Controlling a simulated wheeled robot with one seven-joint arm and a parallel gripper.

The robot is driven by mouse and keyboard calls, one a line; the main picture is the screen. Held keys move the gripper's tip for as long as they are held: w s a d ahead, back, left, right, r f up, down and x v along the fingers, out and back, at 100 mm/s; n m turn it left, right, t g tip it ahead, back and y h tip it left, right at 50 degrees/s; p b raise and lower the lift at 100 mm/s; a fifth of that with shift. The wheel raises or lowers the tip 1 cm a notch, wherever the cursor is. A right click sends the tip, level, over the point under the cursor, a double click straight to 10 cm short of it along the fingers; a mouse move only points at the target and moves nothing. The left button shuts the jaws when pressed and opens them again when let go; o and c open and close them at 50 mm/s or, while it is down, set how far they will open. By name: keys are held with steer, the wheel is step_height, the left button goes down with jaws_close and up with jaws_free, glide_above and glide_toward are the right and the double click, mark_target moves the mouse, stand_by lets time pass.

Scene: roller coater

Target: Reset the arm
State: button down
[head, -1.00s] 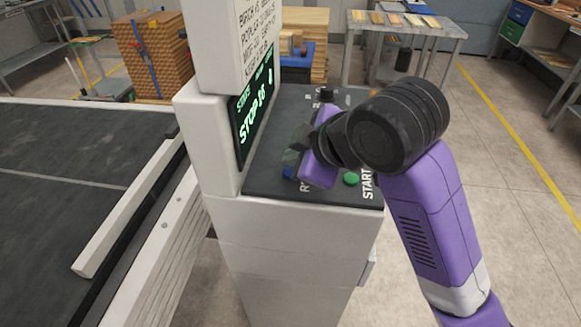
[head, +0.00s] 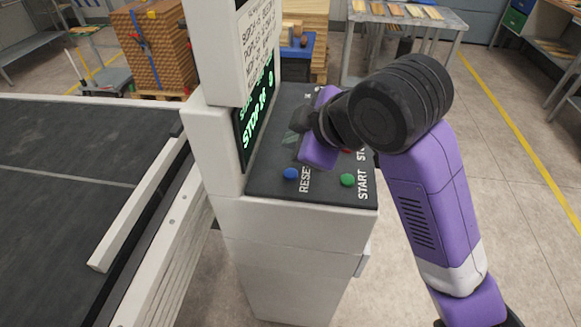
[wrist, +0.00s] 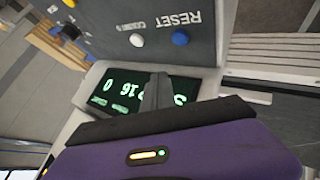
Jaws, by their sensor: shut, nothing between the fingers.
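My purple and black arm reaches in from the right over the dark control panel (head: 262,186) of a white console. My gripper (head: 298,122) is above the panel, its fingers toward the display; in the wrist view its dark fingers (wrist: 157,92) are together and empty. The blue RESET button (head: 290,173) is uncovered in front of my gripper, and it also shows in the wrist view (wrist: 180,38). The green START button (head: 347,180) is to its right. A red button (head: 346,151) is mostly hidden by my arm.
The console's screen (head: 257,112) shows green text including "STOP" and "16". A dark conveyor-like bed (head: 60,150) with a white rail (head: 135,215) lies at the left. Brown stacks (head: 152,50) and a grey table (head: 405,15) stand behind. Open floor is at the right.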

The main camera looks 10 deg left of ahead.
stand_by(0.6)
steer(key=w+a+r+m+t+y, duration=0.1)
steer(key=w+r+m+t+y, duration=0.35)
steer(key=r, duration=0.45)
steer(key=s+d+f+m+t+h, duration=0.35)
steer(key=s+d+f+m, duration=0.2)
steer(key=s+d, duration=0.2)
steer(key=s+d+f+m+t+h, duration=0.3)
steer(key=s+d+f+m+t, duration=0.25)
steer(key=d+m, duration=0.2)
steer(key=s+d+f+g+h, duration=0.1)
steer(key=s+d+f+g, duration=0.1)
steer(key=s, duration=0.8)
steer(key=s+d+f+g+h, duration=0.1)
steer(key=s+d+f, duration=0.4)
steer(key=s, duration=0.5)
steer(key=s+d+f+g+h, duration=0.2)
steer(key=s+f, duration=0.5)
steer(key=s, duration=0.4)
steer(key=shift+d+g, duration=0.35)
steer(key=shift+d, duration=0.3)
steer(key=shift+a+n, duration=0.1)
steer(key=shift+n, duration=0.15)
